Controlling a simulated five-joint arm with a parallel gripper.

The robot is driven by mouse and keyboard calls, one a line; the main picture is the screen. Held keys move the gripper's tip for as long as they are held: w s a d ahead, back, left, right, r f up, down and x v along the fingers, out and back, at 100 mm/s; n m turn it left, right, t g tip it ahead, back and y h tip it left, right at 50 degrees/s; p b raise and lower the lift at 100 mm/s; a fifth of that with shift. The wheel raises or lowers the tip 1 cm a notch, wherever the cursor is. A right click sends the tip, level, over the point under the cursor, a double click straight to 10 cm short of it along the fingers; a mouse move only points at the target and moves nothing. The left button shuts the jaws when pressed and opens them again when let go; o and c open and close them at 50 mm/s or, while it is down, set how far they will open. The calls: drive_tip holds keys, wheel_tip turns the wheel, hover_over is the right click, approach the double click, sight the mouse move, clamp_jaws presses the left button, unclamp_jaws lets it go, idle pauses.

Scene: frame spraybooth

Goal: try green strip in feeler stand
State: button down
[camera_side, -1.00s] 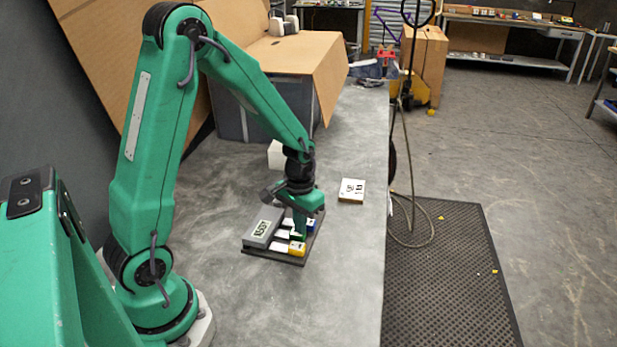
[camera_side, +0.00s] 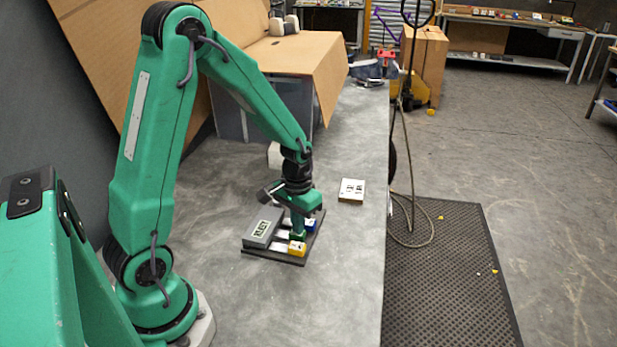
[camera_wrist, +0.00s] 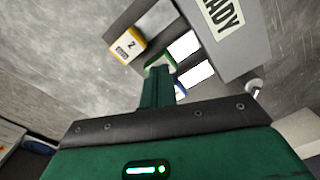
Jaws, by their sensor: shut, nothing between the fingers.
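The feeler stand is a dark base plate (camera_side: 268,255) with a grey block (camera_side: 262,228) bearing a letter label. The block also shows at the top of the wrist view (camera_wrist: 240,50). Pale strips with coloured ends run out from it. The green strip's end (camera_wrist: 160,60) is in the middle, between the yellow end (camera_wrist: 125,46) and the blue end (camera_side: 310,226). My gripper (camera_wrist: 158,72) is shut and empty, with its tips right at the green end and partly covering it. I cannot tell whether they touch it. The strips appear to lie in the stand.
A small white box with dark marks (camera_side: 352,190) lies on the grey table to the right. A white block (camera_side: 275,156) stands behind my wrist. A grey bin with cardboard (camera_side: 235,122) stands at the back. The table's front area is clear.

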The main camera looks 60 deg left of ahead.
drive_tip(key=shift+r, duration=0.1)
idle(0.3)
drive_tip(key=shift+r, duration=3.4)
drive_tip(key=s+d+r+m+t, duration=0.1)
drive_tip(key=s+d+r+t, duration=0.1)
drive_tip(key=s+d+r, duration=0.2)
drive_tip(key=s+d+r+m+t, duration=0.2)
drive_tip(key=s+d+r+t, duration=0.1)
drive_tip(key=s+r, duration=0.5)
drive_tip(key=shift+d+r+t, duration=0.3)
drive_tip(key=shift+d+r, duration=0.5)
drive_tip(key=shift+r, duration=0.3)
